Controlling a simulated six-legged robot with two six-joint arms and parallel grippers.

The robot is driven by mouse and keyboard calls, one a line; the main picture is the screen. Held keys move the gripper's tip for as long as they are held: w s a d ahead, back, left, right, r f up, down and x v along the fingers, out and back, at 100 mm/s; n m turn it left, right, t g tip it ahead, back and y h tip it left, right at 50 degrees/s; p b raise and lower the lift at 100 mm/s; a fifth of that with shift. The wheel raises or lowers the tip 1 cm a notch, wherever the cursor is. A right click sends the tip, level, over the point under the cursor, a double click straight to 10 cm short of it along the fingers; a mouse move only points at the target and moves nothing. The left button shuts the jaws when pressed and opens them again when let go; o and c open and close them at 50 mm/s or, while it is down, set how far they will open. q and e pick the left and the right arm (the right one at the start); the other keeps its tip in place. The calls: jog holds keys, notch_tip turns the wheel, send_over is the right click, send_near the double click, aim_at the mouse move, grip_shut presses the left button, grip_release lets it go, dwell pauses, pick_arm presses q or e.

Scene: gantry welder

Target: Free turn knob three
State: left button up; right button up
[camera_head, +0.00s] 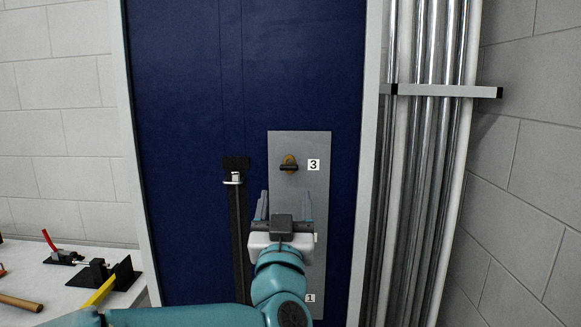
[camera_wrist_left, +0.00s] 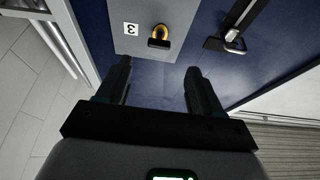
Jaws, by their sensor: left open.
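Knob three (camera_head: 289,164) is a small dark knob on a brass-coloured base, beside a white label "3" (camera_head: 313,165) near the top of a grey plate (camera_head: 312,143). The plate is on a dark blue panel. In the left wrist view, the knob (camera_wrist_left: 158,37) lies ahead of the fingertips, roughly between their lines. My left gripper (camera_head: 285,205) is open and empty below the knob, apart from it. Its fingers also show in the left wrist view (camera_wrist_left: 159,72). The gripper hides the plate's middle. My right gripper is not in view.
A black vertical rail with a metal latch (camera_head: 233,178) stands left of the plate. Metal pipes (camera_head: 428,180) run along the right side. A white table (camera_head: 50,284) at lower left holds clamps and a hammer (camera_head: 20,302).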

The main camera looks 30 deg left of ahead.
aim_at(289, 170)
pick_arm(q)
jog(key=p+x, duration=0.2)
jog(key=x, duration=0.6)
jog(key=shift+w, duration=0.15)
jog(key=shift+w+a+r, duration=0.1)
jog(key=shift+w+a, duration=0.1)
jog(key=shift+w, duration=0.15)
jog(key=c, duration=1.1)
